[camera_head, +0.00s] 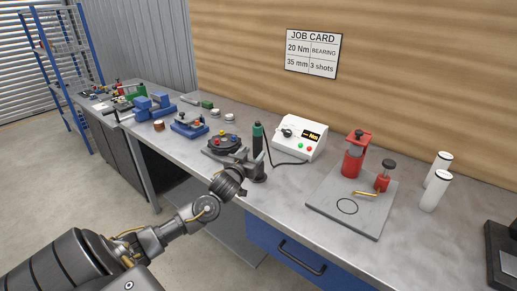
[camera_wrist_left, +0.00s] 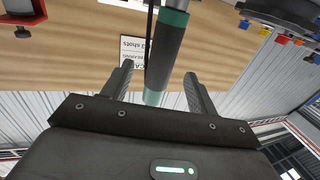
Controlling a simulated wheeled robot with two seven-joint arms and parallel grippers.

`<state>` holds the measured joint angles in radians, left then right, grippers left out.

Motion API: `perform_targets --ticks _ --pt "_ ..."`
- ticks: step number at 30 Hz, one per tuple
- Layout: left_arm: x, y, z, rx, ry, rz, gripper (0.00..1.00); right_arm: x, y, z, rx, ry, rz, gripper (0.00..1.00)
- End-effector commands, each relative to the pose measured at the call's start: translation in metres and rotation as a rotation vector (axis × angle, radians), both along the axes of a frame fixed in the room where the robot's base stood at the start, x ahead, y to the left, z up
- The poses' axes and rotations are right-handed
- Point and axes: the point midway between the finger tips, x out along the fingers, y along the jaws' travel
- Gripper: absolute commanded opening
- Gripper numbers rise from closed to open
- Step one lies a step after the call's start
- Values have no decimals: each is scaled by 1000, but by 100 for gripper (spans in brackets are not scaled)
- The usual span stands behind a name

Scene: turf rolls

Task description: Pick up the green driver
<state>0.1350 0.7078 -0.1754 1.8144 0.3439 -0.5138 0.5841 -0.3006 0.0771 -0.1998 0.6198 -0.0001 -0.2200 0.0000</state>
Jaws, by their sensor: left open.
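The green driver (camera_head: 257,137) stands upright on the bench, with a dark body, a green end and a dark cord. In the left wrist view the green driver (camera_wrist_left: 168,50) runs between the two fingers, with a gap visible on both sides. My left gripper (camera_head: 252,168) is open at the lower part of the driver in the head view. In the left wrist view the left gripper (camera_wrist_left: 158,72) has its fingers apart, one on each side of the driver. The driver's lower end is hidden behind the gripper. My right gripper is not in view.
A white control box (camera_head: 300,138) stands right of the driver. A round dark fixture (camera_head: 225,143) with coloured knobs is close on the left. A grey plate (camera_head: 345,221) with a red press (camera_head: 353,160) and two white cylinders stand further right.

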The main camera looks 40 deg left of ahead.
Motion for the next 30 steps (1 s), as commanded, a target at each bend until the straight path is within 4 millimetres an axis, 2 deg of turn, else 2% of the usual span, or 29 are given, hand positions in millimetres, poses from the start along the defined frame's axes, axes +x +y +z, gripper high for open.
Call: perform_targets --ticks 3,11,21,30 --pt "10 3 1 0 0 1 59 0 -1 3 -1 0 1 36" --pt "18 6 -1 -1 2 2 59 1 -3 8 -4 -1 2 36" --pt "57 20 -9 0 1 0 59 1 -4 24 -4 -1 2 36" --pt "61 21 -11 -1 2 0 59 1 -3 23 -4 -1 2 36"
